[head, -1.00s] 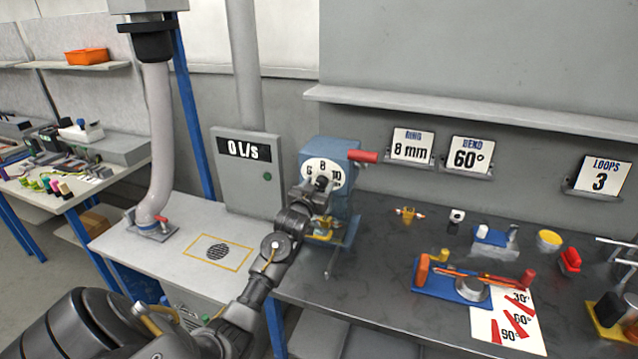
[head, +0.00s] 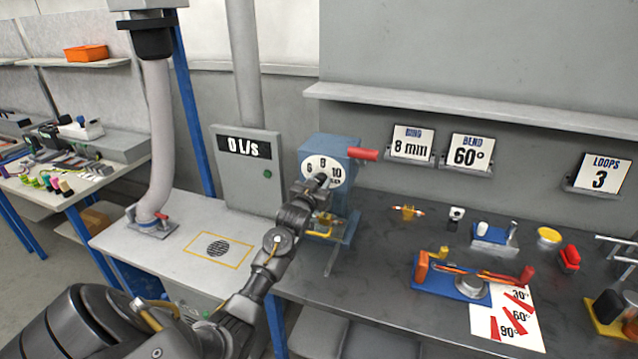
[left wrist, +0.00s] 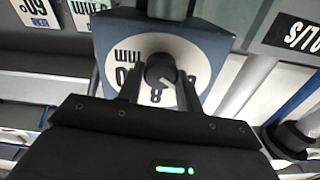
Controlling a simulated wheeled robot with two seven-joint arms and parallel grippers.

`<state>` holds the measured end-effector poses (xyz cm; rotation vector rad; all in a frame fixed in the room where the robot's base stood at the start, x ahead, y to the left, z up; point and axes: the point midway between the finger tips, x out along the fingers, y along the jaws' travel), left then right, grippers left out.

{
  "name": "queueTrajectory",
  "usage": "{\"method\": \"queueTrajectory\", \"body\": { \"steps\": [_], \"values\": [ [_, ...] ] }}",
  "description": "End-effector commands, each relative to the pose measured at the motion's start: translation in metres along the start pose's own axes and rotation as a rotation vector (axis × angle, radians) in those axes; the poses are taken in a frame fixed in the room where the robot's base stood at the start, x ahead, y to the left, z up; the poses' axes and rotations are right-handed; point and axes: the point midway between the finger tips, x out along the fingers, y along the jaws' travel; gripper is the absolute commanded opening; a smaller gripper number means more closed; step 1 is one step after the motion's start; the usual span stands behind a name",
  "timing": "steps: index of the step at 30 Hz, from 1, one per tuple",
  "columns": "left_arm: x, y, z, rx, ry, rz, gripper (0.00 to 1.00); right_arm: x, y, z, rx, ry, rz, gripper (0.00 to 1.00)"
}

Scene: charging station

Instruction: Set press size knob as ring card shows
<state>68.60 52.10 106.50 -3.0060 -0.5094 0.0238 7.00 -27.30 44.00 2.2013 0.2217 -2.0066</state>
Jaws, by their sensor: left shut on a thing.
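The ring card (head: 411,147) on the wall reads "8 mm". The blue press (head: 340,150) stands at the bench's left end, with a white dial (head: 312,163) marked 6, 8 and 10. The dark size knob (left wrist: 160,70) sits at the dial's middle; in the left wrist view its white mark slants down-right, to the right of the upside-down 8. My left gripper (head: 321,181) is at the dial, its fingers on both sides of the knob and shut on it. It hides the dial's lower part in the head view. My right gripper is not in view.
A red handle (head: 363,154) sticks out from the press on the right. A grey box (head: 248,185) reading "0 L/s" stands to the left. A blue bending jig (head: 440,287) and small parts lie on the dark bench to the right. Bend and loops cards hang on the wall.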

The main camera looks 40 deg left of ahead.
Motion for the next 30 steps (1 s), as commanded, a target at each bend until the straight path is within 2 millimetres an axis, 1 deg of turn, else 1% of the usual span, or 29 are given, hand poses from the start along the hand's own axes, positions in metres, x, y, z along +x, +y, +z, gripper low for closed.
{"method": "queueTrajectory", "body": {
  "steps": [8, 24, 30],
  "values": [
    [0.0, 0.0, 0.0, 0.138, -0.001, 0.001, 0.13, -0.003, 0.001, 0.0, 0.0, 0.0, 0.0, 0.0],
    [0.0, 0.002, 0.0, 0.634, -0.001, 0.001, 0.13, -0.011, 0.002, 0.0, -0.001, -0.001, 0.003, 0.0],
    [0.0, 0.002, 0.001, 0.796, -0.001, 0.001, 0.13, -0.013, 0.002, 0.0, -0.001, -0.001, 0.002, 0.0]
  ]
}}
